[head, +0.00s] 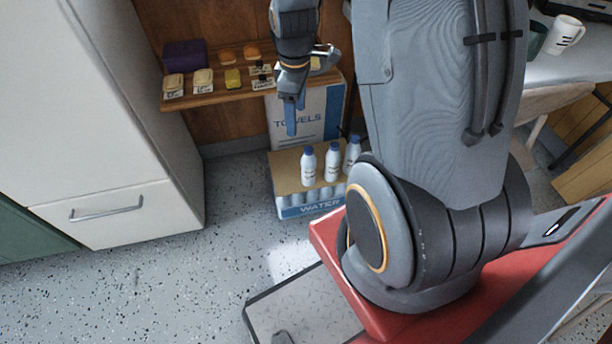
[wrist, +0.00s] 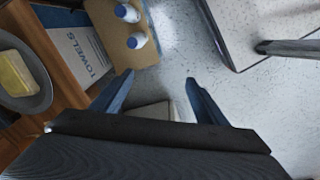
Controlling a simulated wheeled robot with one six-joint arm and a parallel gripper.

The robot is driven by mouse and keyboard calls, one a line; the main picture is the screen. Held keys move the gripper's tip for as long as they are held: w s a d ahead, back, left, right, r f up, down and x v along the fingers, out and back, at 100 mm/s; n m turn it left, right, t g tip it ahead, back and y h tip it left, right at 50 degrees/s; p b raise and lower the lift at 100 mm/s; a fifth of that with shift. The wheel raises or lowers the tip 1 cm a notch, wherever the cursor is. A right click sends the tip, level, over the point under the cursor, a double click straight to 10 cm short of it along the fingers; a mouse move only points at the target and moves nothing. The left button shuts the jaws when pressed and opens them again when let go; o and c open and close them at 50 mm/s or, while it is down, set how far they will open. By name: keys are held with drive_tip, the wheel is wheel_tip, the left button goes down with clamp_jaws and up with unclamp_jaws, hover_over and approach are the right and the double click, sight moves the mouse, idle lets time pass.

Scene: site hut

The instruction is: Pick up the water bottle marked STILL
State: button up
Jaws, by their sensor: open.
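Three white water bottles with blue caps stand upright on the water carton (head: 312,211): a left one (head: 308,168), a middle one (head: 332,163) and a right one (head: 351,155), partly hidden by my arm. Their labels are too small to read, so I cannot tell which is marked STILL. In the wrist view two bottles show from above, one near the top edge (wrist: 127,12) and one lower (wrist: 137,40). My gripper (head: 291,118) hangs above and behind the left bottle in the head view. In the wrist view it is open and empty (wrist: 160,79), apart from the bottles.
A TOWELS box (head: 322,110) stands behind the carton. A wooden shelf (head: 215,97) at the upper left holds a purple box (head: 184,54) and small food items with tags. A white cabinet (head: 90,120) stands at the left. Speckled floor in front of it is clear.

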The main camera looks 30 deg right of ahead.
sight(309, 157)
drive_tip(key=w+d+f+n+b, duration=0.2)
drive_tip(key=f+b, duration=0.1)
drive_tip(key=f, duration=0.4)
drive_tip(key=w+d+f+n+b, duration=0.2)
drive_tip(key=d+f+b, duration=0.1)
drive_tip(key=f, duration=0.4)
drive_tip(key=w+d+f+n+b, duration=0.2)
drive_tip(key=f+b, duration=0.2)
drive_tip(key=f, duration=0.4)
drive_tip(key=shift+w+d+f, duration=0.1)
drive_tip(key=shift+d, duration=0.2)
wheel_tip(309, 157, down, 8)
drive_tip(key=b, duration=0.2)
drive_tip(key=shift+r+b, duration=0.2)
drive_tip(key=shift+b, duration=0.2)
clamp_jaws()
